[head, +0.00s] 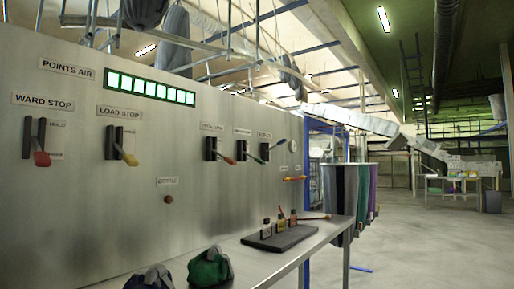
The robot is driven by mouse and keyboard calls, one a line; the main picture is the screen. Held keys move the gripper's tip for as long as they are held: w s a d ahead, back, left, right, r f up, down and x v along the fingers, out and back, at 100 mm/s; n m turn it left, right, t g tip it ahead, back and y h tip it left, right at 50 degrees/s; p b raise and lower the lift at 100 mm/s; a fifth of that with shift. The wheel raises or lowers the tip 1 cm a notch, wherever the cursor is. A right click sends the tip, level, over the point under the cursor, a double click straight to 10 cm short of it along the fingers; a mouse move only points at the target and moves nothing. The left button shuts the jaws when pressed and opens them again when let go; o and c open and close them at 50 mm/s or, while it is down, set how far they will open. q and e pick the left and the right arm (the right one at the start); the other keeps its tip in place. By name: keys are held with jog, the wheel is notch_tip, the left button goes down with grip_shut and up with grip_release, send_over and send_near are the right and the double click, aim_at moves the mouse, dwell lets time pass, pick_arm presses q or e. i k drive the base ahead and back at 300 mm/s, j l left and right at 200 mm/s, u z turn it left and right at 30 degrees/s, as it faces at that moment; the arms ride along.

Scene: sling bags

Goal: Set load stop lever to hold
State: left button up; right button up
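The load stop lever (129,157) is on the grey metal panel at the left, under the "LOAD STOP" label (120,112). It has a yellow knob and comes out of a dark upright slot plate (112,143). The lever slants down, with its knob near the lower end of the slot. Small labels stand to the right of the slot, one high and one low; their text is too small to read surely. Neither of my grippers is in view.
A red-knobbed lever (42,158) under "WARD STOP" is to the left; several more levers are farther right. A metal shelf (275,258) below carries a dark tray with small bottles (280,234), a green bag (208,268) and a dark bag (150,279). Open floor lies right.

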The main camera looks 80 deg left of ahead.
aim_at(130, 160)
jog(key=u, duration=3.55)
jog(key=k+l+u, duration=0.2)
jog(key=l, duration=0.2)
jog(key=i, duration=0.05)
